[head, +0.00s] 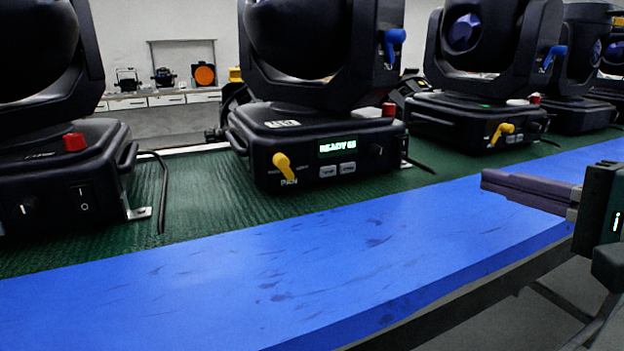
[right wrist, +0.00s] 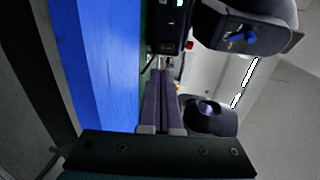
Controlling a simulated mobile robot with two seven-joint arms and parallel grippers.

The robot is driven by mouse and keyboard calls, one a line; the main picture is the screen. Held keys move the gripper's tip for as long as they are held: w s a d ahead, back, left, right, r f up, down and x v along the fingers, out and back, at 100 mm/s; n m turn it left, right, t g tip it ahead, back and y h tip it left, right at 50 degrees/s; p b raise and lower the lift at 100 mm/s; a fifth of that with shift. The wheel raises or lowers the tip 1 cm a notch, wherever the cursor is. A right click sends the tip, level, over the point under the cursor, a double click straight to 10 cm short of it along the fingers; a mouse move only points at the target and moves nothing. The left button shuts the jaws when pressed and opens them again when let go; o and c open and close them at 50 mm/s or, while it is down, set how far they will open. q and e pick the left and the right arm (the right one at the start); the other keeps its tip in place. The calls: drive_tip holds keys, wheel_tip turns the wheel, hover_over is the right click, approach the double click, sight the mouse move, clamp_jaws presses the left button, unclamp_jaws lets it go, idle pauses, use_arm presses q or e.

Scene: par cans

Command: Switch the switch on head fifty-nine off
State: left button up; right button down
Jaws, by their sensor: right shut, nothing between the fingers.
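Several black moving heads stand in a row on a green surface. The left head (head: 60,160) has a black rocker switch (head: 84,198) marked I and O on its front; I cannot tell which side is pressed. The middle head (head: 318,150) has a lit display (head: 337,144) reading READY and a number that looks like 68. No head number fifty-nine is readable. My right gripper (head: 486,180) is shut and empty above the blue strip at the right, apart from the heads. Its closed fingers also show in the right wrist view (right wrist: 163,78). My left gripper is not in view.
The blue strip (head: 250,280) in front of the heads is bare. Yellow levers (head: 284,166) and red knobs (head: 74,141) stick out from the bases. A black cable (head: 163,190) lies between the left and middle heads. Cabinets (head: 160,100) stand far behind.

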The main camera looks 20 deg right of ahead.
sight(403, 158)
drive_tip(key=shift+w, duration=0.1)
idle(0.3)
drive_tip(key=shift+w, duration=0.2)
drive_tip(key=w, duration=0.4)
drive_tip(key=w+f+b, duration=0.1)
drive_tip(key=w, duration=0.4)
drive_tip(key=w+a+f, duration=0.1)
drive_tip(key=w, duration=0.3)
drive_tip(key=shift+w+b, duration=0.2)
drive_tip(key=shift+b, duration=0.15)
